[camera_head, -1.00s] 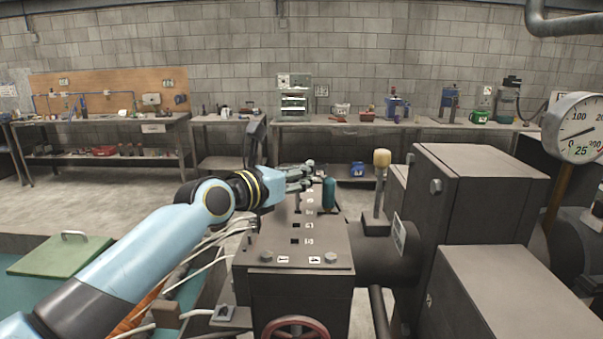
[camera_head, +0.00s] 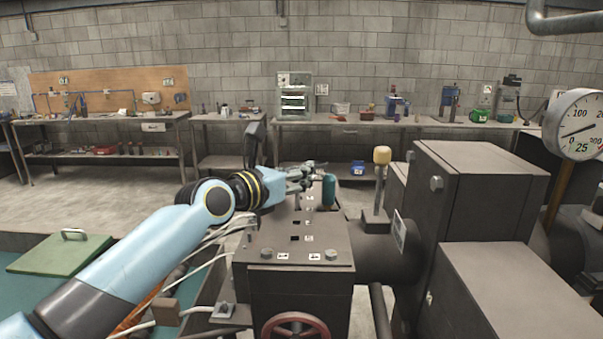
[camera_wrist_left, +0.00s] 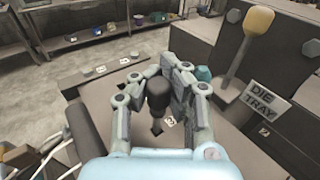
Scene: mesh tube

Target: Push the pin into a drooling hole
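A dark machine block (camera_head: 262,238) has a row of square holes along its top with small white labels. My left gripper (camera_head: 308,178) reaches over the far part of this row from the left. In the left wrist view my left gripper (camera_wrist_left: 162,88) has its fingers apart, one on each side of a black-knobbed pin (camera_wrist_left: 158,97). A gap shows between the pin and the left finger; contact with the right finger is unclear. A dark square hole (camera_wrist_left: 157,129) with a label shows just below the pin. Whether the pin sits in a hole is unclear. My right gripper is not in view.
A teal cylinder (camera_head: 329,191) stands just right of the gripper. A lever with a yellowish knob (camera_head: 381,157) rises right of the block, before large dark housings (camera_head: 478,170). A red handwheel (camera_head: 296,328) is at the front. A gauge (camera_head: 578,124) is at right.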

